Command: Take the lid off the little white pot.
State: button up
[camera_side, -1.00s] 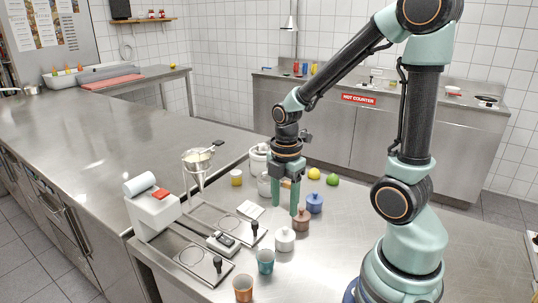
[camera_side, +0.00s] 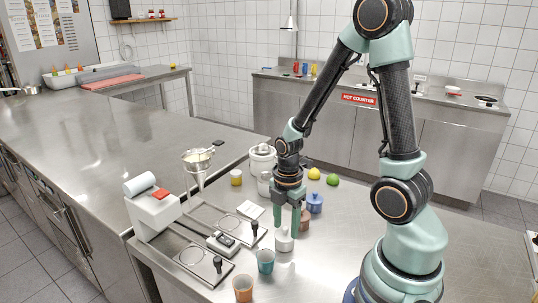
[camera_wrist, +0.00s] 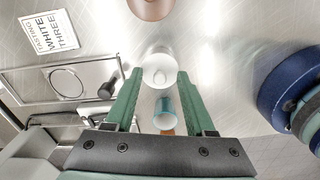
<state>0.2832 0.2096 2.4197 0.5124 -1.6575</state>
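The little white pot (camera_side: 284,243) stands on the steel counter, in front of the brown pot (camera_side: 305,222). Its lid is on; in the wrist view I look down on the round white lid (camera_wrist: 158,66). My gripper (camera_side: 285,228) points down with its green fingers at either side of the white pot's top. In the wrist view my gripper (camera_wrist: 159,73) is open, with the lid showing between the fingertips. I see gaps at the sides and cannot tell any contact. The fingers partly hide the pot in the side view.
A teal cup (camera_side: 265,262) and a terracotta cup (camera_side: 243,288) stand in front of the white pot. A blue pot (camera_side: 314,203) stands behind the brown one. A scale-like machine (camera_side: 155,212) with trays is at left. The counter to the right is clear up to my base.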

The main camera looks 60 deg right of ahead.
grip_shut()
jog(key=shift+r, duration=0.15)
